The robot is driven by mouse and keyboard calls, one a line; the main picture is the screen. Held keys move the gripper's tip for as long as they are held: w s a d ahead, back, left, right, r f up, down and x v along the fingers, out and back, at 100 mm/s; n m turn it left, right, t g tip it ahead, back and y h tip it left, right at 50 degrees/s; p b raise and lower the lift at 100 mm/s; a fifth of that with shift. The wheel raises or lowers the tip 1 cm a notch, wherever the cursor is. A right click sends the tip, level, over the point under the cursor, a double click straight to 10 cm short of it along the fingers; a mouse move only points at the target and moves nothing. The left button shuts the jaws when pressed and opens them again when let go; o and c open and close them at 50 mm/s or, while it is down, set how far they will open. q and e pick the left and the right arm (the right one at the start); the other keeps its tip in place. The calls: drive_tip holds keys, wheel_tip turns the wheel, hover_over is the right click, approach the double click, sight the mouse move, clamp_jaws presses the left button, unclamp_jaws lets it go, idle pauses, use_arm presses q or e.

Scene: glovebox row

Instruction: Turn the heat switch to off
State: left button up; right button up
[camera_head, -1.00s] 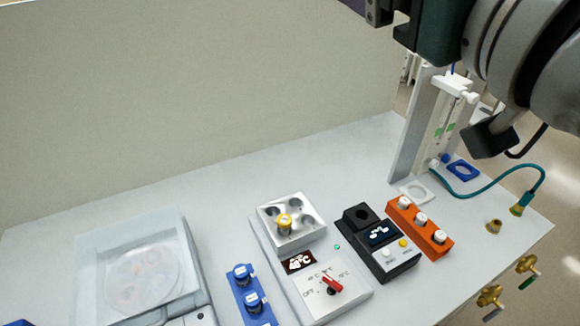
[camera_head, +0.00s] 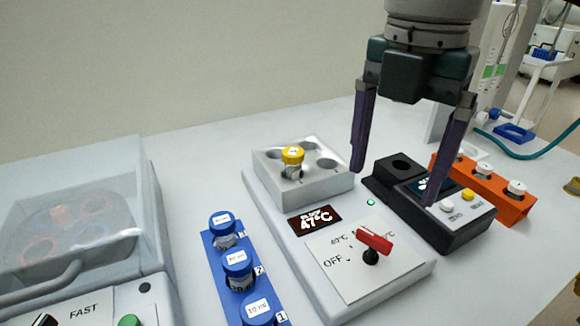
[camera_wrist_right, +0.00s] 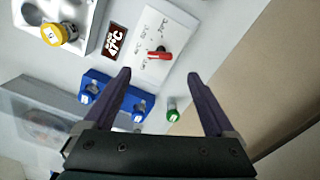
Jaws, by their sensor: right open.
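The heat switch (camera_head: 373,243) is a red-topped knob on a black stem, on the white front panel of the heater block (camera_head: 260,222). "OFF" is printed to its left and temperature marks lie behind it; its red bar does not lie over OFF. The display (camera_head: 314,220) reads 47°C. In the right wrist view the switch (camera_wrist_right: 159,54) shows beyond the fingertips. My right gripper (camera_head: 393,188) is open and empty, its purple fingers hanging above and behind the switch, apart from it. My left gripper is not in view.
A yellow-capped vial (camera_head: 292,160) sits in the heater's block. A blue rack (camera_head: 225,262) with vials stands left of the heater. A black device (camera_head: 440,225) and an orange rack (camera_head: 490,190) stand right. A clear-lidded machine (camera_head: 80,220) is far left.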

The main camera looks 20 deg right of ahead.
sight(375, 236)
wheel_tip(375, 236, down, 9)
drive_tip(key=shift+a+f, duration=0.1)
drive_tip(key=shift+f, duration=0.05)
drive_tip(key=shift+c, duration=0.2)
drive_tip(key=c, duration=1.3)
